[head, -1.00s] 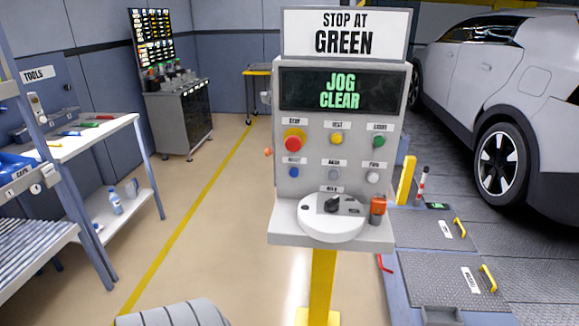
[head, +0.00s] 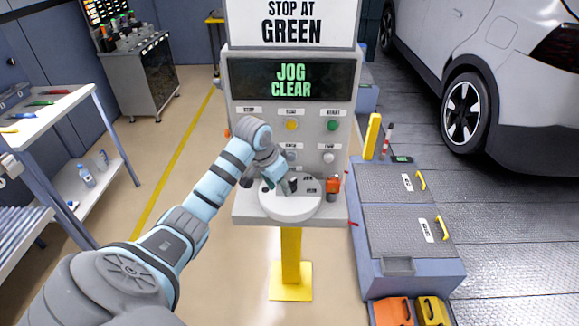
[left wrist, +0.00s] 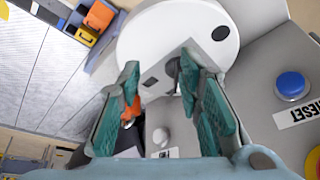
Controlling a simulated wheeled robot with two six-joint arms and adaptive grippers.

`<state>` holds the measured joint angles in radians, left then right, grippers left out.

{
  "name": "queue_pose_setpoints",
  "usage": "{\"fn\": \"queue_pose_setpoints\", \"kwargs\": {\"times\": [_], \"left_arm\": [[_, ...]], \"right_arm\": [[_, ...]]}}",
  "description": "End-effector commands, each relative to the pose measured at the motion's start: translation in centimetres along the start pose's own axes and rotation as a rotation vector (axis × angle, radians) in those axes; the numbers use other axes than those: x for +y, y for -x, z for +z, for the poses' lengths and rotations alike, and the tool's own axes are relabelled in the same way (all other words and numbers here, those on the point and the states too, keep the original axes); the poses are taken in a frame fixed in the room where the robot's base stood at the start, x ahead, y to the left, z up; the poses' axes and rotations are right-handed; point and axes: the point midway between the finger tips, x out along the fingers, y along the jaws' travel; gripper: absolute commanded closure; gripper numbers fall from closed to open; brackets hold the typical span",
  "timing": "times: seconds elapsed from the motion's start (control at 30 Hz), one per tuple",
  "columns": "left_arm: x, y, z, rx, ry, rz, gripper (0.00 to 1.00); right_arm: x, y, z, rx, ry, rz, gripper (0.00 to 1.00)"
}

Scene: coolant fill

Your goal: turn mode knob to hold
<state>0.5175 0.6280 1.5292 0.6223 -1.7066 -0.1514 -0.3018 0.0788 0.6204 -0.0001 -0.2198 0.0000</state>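The control panel (head: 345,120) stands on a yellow post, and its screen reads JOG CLEAR. A white round dial plate (head: 290,208) lies on its lower shelf and also fills the top of the left wrist view (left wrist: 160,32). The black mode knob (head: 292,184) sits on this plate. In the left wrist view the knob (left wrist: 172,69) is partly hidden behind the right-hand finger. My left gripper (head: 277,184) is just above the plate by the knob. Its teal fingers (left wrist: 159,64) are apart and empty; contact with the knob cannot be told. My right gripper is not in view.
An orange item (head: 333,188) stands right of the dial plate. Yellow (head: 292,125), green and white buttons are above it; my arm hides others. A blue button (left wrist: 291,84) is near the fingers in the left wrist view. A tool bench (head: 60,105) is at left.

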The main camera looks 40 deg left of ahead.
Motion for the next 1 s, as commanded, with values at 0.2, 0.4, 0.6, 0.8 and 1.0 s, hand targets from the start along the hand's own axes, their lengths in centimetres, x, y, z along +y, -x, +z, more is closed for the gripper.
{"fn": "queue_pose_setpoints", "kwargs": {"times": [0.2, 0.4, 0.6, 0.8, 1.0], "left_arm": [[-3.5, 7.2, -4.0, 0.047, 0.019, 0.04, 0.68], [-3.2, 3.6, -4.2, 0.044, 0.02, 0.047, 0.68], [-2.9, -2.5, -4.6, 0.045, 0.021, 0.047, 0.68], [-2.9, -6.0, -4.8, 0.046, 0.021, 0.044, 0.68], [-2.9, -7.0, -4.8, 0.048, 0.018, 0.041, 0.68]], "right_arm": [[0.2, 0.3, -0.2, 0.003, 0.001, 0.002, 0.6], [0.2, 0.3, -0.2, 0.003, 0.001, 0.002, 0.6], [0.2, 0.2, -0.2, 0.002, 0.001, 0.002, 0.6], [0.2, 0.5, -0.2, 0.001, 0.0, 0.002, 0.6], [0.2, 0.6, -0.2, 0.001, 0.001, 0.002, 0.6]]}}
